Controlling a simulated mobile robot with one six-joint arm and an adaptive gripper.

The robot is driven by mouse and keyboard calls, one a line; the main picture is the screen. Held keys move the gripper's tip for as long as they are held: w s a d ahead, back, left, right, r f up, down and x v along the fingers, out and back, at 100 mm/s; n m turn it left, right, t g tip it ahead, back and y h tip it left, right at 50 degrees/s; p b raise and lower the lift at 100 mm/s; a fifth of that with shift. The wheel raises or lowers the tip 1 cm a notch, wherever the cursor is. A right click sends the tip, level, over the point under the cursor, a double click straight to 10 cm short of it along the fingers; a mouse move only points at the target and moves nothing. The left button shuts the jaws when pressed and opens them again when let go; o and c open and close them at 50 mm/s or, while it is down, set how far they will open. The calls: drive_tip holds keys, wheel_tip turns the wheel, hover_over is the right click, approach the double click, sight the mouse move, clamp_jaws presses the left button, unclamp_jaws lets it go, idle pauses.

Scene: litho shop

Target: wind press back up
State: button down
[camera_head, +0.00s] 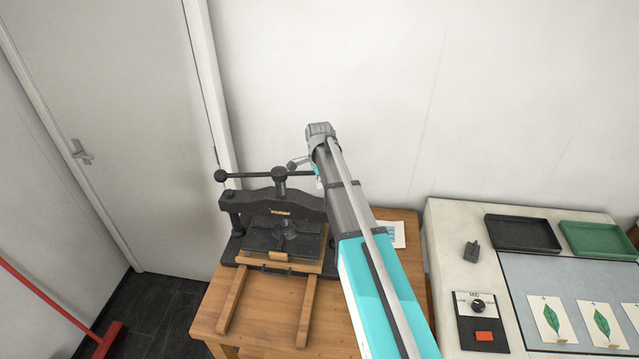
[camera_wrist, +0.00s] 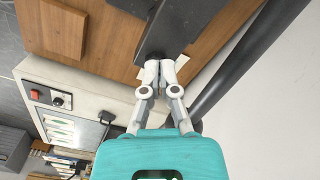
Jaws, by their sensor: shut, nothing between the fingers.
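The black press (camera_head: 262,225) stands on a wooden table. Its bar handle (camera_head: 250,176) lies across the top of the screw, with a round knob (camera_head: 221,176) at the left end. The right end is hidden behind my arm. My gripper (camera_head: 298,163) is by the right half of the handle, mostly hidden by my arm. In the wrist view, my gripper (camera_wrist: 160,68) is shut and empty, its tips beside a dark part of the press (camera_wrist: 165,28). A thick black rod (camera_wrist: 225,82), probably the handle, passes right of the fingers. I cannot tell whether they touch it.
The wooden table (camera_head: 255,305) has two rails in front of the press. Right of it stands a pale bench (camera_head: 450,245) with a dial panel (camera_head: 478,310), a black tray (camera_head: 522,234), a green tray (camera_head: 600,241) and leaf prints. A red-handled broom (camera_head: 60,310) leans at left.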

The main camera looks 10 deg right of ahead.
wheel_tip(320, 180, up, 9)
drive_tip(key=p, duration=0.8)
drive_tip(key=shift+f, duration=0.15)
idle(1.0)
drive_tip(key=w+a, duration=0.3)
drive_tip(key=a, duration=0.1)
drive_tip(key=w+a, duration=0.3)
drive_tip(key=a, duration=0.1)
drive_tip(key=w+a+r+p, duration=0.1)
drive_tip(key=w+a, duration=0.2)
drive_tip(key=a, duration=0.1)
drive_tip(key=shift+w+a, duration=0.25)
drive_tip(key=shift+w, duration=0.05)
drive_tip(key=w+a, duration=0.5)
drive_tip(key=a, duration=0.6)
drive_tip(key=shift+a+r+p, duration=0.15)
drive_tip(key=shift+a+p, duration=0.2)
